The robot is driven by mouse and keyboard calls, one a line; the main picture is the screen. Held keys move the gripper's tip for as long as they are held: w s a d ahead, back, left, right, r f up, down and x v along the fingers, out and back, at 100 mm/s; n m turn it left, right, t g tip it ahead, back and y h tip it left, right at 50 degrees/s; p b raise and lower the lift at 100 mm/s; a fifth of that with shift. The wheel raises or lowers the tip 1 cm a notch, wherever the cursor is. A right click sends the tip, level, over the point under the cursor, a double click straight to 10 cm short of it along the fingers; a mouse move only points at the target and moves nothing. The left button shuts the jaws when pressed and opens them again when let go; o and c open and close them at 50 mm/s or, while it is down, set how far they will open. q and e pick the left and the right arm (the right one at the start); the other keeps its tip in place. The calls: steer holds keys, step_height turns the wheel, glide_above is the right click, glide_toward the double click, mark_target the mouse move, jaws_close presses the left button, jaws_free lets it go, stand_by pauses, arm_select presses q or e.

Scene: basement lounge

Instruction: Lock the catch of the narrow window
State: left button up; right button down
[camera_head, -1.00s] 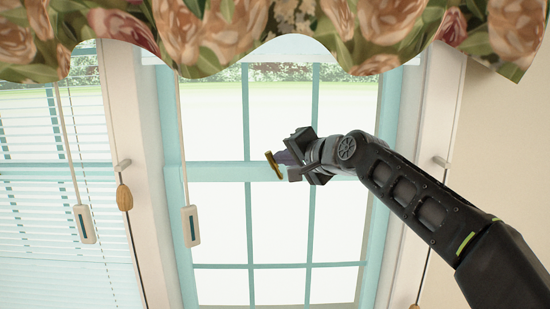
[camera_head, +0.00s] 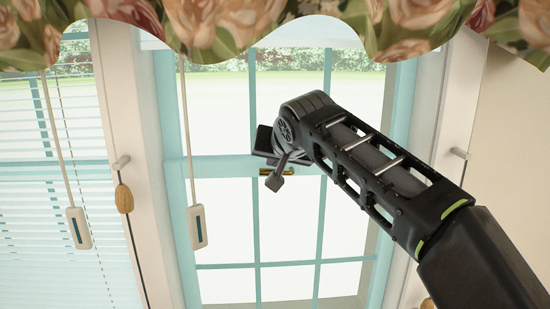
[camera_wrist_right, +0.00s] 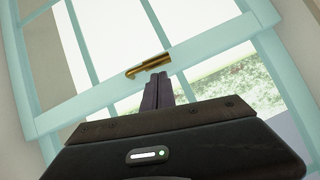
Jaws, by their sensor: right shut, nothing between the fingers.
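The narrow window (camera_head: 220,167) has a pale teal frame and a middle rail. Its small brass catch (camera_head: 277,172) sits on that rail, lying roughly along it; in the right wrist view the catch (camera_wrist_right: 149,66) is also about parallel to the rail. My right gripper (camera_wrist_right: 157,78) is shut and empty, its dark fingertips just below the catch in that view. I cannot tell whether they touch it. My left gripper is not in view.
A flowered valance (camera_head: 240,25) hangs across the top. A blind with slats (camera_head: 50,190) covers the window at left. Cords with a pale pull (camera_head: 197,227) and a wooden knob (camera_head: 124,198) hang nearby. Window trim and wall stand at right.

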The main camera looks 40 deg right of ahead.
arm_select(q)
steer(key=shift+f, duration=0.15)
arm_select(e)
steer(key=shift+s+d, duration=0.1)
steer(key=shift+d, duration=0.05)
arm_select(q)
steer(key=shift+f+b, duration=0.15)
steer(key=shift+b, duration=0.15)
arm_select(e)
steer(key=shift+s+d+f, duration=0.15)
steer(key=shift+s+d, duration=0.25)
steer(key=shift+d, duration=0.05)
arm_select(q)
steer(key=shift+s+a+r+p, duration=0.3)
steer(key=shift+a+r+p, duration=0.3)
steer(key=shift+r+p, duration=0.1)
arm_select(e)
steer(key=s+a+r, duration=0.5)
steer(key=s+r, duration=0.2)
steer(key=r, duration=0.2)
steer(key=shift+a+r, duration=0.2)
steer(key=shift+r, duration=0.05)
steer(key=shift+s, duration=0.1)
